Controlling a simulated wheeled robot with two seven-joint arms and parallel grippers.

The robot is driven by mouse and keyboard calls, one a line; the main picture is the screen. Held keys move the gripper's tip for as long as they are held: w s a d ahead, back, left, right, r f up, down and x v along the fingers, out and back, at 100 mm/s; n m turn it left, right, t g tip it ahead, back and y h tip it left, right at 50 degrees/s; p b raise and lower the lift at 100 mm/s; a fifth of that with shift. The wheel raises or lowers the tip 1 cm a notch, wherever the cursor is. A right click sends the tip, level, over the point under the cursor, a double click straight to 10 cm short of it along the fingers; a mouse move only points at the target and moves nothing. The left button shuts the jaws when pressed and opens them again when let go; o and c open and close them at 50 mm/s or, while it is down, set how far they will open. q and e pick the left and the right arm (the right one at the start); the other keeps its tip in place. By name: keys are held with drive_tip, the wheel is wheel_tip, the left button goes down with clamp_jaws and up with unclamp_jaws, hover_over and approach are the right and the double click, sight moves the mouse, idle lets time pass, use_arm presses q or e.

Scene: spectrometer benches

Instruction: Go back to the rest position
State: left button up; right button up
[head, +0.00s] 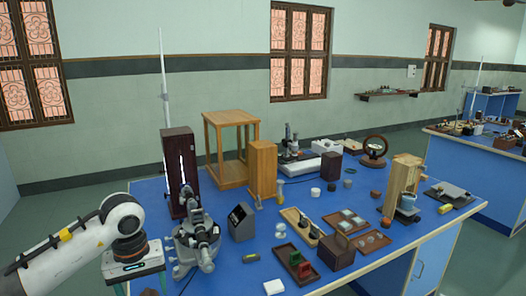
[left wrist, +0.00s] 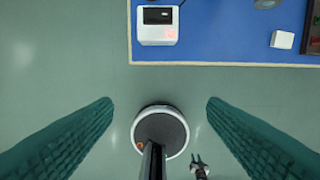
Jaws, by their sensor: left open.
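My left arm comes in from the left in the head view, white with a dark wrist ring. My left gripper (head: 140,284) hangs below that wrist at the near left corner of the bench, its teal fingers cut off by the picture's bottom edge. My right arm and gripper do not show in either view.
The blue bench (head: 215,275) carries a dark tall box (head: 180,172), a wooden frame (head: 210,152), a spectrometer (head: 195,243) and a dark red tray (head: 278,258). Floor in front is clear.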

use_arm(q)
drive_tip(key=w+d+f+n+t+h, duration=0.1)
drive_tip(key=w+d+f+n+h, duration=0.2)
drive_tip(key=d+f+n+h, duration=1.15)
drive_tip(key=w+a+f+n+t+y, duration=0.15)
drive_tip(key=f+n+t, duration=0.45)
drive_tip(key=n, duration=0.6)
drive_tip(key=a+f+n+t+y, duration=0.2)
drive_tip(key=f+n+t, duration=0.2)
drive_tip(key=f+n, duration=0.6)
drive_tip(key=s+a+f+n+g+y, duration=0.1)
drive_tip(key=s+a+f+n+y, duration=0.3)
drive_tip(key=s+f+n, duration=0.6)
drive_tip(key=s+a+f+n+g+y, duration=0.1)
drive_tip(key=s+a+f+n+y, duration=0.4)
drive_tip(key=s+f+n, duration=0.45)
drive_tip(key=s+f+n+g+y, duration=0.1)
drive_tip(key=s+f+n+g, duration=0.3)
drive_tip(key=s, duration=1)
drive_tip(key=s+f+n+g, duration=0.4)
drive_tip(key=s+f, duration=0.3)
drive_tip(key=s, duration=0.7)
drive_tip(key=shift+s+a+f+y, duration=0.25)
drive_tip(key=shift+s+f+y, duration=0.05)
drive_tip(key=shift+y, duration=0.1)
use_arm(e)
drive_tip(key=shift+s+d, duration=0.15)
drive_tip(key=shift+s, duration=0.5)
